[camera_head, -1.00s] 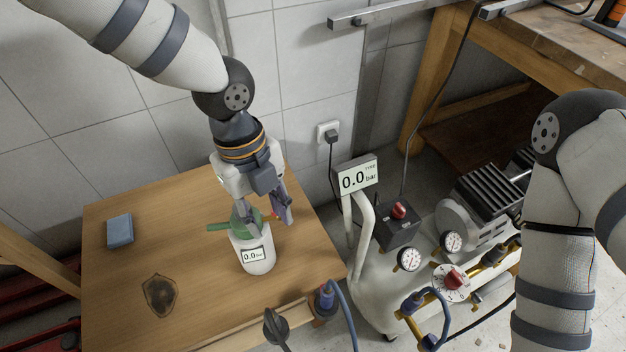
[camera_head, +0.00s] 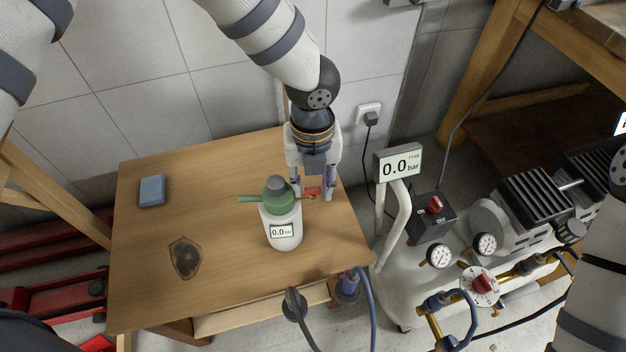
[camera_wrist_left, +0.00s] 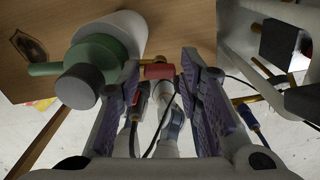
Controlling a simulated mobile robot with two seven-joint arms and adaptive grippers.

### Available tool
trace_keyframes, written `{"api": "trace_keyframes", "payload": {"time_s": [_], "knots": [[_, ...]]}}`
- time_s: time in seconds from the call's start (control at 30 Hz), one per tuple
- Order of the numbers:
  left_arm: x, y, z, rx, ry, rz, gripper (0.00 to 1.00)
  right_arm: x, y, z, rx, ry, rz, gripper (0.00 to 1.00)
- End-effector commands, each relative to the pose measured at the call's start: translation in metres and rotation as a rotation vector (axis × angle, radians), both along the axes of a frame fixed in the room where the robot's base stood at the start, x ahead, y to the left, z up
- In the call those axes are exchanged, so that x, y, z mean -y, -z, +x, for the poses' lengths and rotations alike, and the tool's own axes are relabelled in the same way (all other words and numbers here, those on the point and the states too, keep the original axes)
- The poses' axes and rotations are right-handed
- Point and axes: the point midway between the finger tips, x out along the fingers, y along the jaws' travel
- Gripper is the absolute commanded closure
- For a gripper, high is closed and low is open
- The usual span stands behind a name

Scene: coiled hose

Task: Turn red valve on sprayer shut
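The sprayer (camera_head: 284,232) stands upright on the wooden table, a white bottle with a green top, a grey cap and a display reading 0.0 bar. Its green spout points left. The red valve (camera_head: 312,190) sits on a brass fitting at its right side. My left gripper (camera_head: 313,195) points down with its fingers open, one on each side of the red valve. In the left wrist view the red valve (camera_wrist_left: 158,71) lies between the spread fingers, closer to the left one; I cannot tell if they touch. My right gripper is out of view.
A blue sponge (camera_head: 152,190) lies at the table's back left. A dark shield-shaped mark (camera_head: 186,258) is on the table (camera_head: 220,305). A compressor (camera_head: 400,290) with gauges, a red-knobbed box and a 0.0 bar display (camera_head: 398,164) stands right of the table.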

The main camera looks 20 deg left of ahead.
Motion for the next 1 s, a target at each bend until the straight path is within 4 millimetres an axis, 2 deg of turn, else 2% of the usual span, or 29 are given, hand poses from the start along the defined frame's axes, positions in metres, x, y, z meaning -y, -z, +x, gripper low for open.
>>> {"api": "trace_keyframes", "payload": {"time_s": [0.13,0.27,0.3,0.67,1.0], "knots": [[0.0,-0.001,0.0,0.001,0.0,0.0,0.67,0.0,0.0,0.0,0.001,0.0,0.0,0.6],[0.0,-0.001,0.0,0.001,-0.001,0.0,0.96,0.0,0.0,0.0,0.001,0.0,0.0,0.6],[0.0,-0.001,0.0,0.0,-0.001,0.0,1.0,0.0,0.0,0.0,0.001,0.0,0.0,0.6],[0.0,-0.002,0.0,0.001,-0.05,0.001,1.0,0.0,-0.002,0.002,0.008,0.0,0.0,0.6],[-0.001,-0.003,0.0,0.003,-0.306,0.002,1.0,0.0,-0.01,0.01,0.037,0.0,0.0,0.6]]}}
